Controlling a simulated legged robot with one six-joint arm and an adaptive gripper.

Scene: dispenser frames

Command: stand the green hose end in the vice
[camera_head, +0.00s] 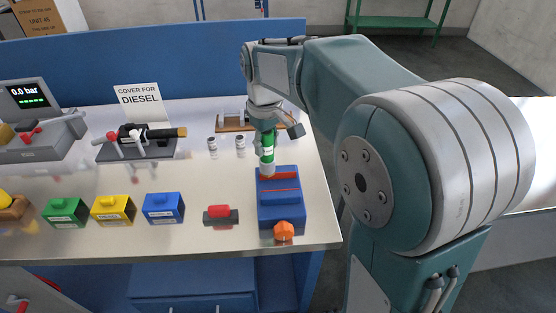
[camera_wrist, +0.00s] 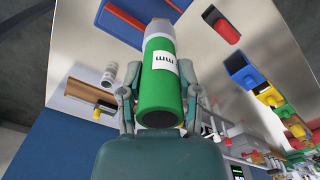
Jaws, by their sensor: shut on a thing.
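The green hose end (camera_head: 267,147) is upright in my gripper (camera_head: 268,126), with its grey tip pointing down. The tip is at the back part of the blue vice (camera_head: 281,208), by the red jaw faces; I cannot tell whether it is between them or just above. In the wrist view the green hose end (camera_wrist: 162,92), with a white label, lies between the two fingers of my gripper (camera_wrist: 160,88). The vice (camera_wrist: 118,22) shows partly behind its grey tip there. The vice has an orange knob (camera_head: 284,230) at its front.
A red-and-dark block (camera_head: 220,214) lies left of the vice. Blue (camera_head: 163,208), yellow (camera_head: 113,209) and green (camera_head: 65,212) boxes stand further left. Two small canisters (camera_head: 240,142) and a wooden holder (camera_head: 234,124) are behind. A nozzle stand (camera_head: 138,150) is at back left.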

